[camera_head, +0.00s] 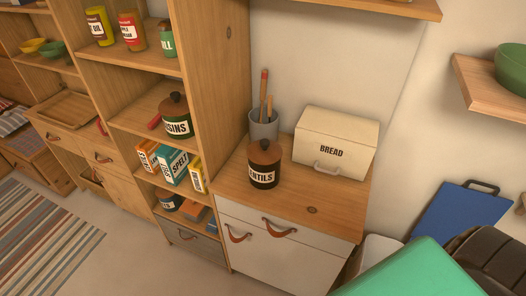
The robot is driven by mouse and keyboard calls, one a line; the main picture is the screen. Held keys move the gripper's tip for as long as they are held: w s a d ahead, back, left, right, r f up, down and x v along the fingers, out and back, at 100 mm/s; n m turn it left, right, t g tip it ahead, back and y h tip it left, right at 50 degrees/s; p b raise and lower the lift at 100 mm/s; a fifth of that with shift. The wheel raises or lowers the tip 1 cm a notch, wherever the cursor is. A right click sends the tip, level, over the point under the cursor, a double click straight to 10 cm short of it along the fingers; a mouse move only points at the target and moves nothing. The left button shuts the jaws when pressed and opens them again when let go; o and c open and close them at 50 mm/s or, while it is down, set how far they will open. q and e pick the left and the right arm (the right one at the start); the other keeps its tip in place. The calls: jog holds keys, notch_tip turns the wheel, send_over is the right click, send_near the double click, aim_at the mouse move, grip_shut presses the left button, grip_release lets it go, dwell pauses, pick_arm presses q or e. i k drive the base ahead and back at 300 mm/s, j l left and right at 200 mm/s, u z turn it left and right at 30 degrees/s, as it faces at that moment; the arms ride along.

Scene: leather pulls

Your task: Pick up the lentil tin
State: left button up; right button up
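The lentil tin (264,178) stands upright on the wooden top of a low cabinet (323,209). It is dark, with a brown lid, a dark knob and a pale label whose visible letters read "ENTILS". It stands in front of a grey utensil pot (263,127) and to the left of a cream bread box (337,142). Neither of my grippers is in view, so the tin stands free with nothing holding it.
A tall open shelf unit (202,75) rises left of the cabinet top, holding jars, boxes and a raisin tin (176,118). The cabinet top is bare at its front right. A wall shelf (488,88) with a green bowl is at the right.

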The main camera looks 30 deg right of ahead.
aim_at(264, 178)
jog(key=k+l+z, duration=0.15)
jog(key=l+z, duration=0.3)
jog(key=l, duration=0.15)
jog(key=l+z, duration=0.45)
jog(key=k+l, duration=0.05)
jog(key=l, duration=0.1)
